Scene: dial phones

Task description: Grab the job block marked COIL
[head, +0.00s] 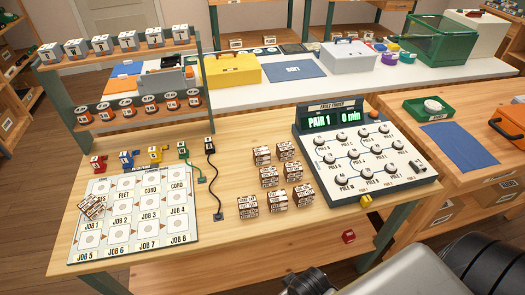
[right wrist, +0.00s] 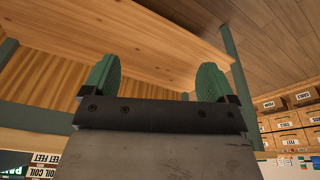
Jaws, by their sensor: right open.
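Several wooden job blocks (head: 269,177) with printed labels stand in rows on the table, left of the fault finder panel (head: 362,150). Their words are too small to read in the head view. One more block (head: 92,207) lies tilted on the job board (head: 136,240) at the left. In the right wrist view, a printed face (right wrist: 42,170) at the lower left edge, partly cut off, appears to read COIL under FEET. My right gripper (right wrist: 155,82) is open, with its two green fingers apart and nothing between them. My left gripper is in neither view.
The panel reads PAIR 1. A yellow block (head: 366,201) is at its front edge.

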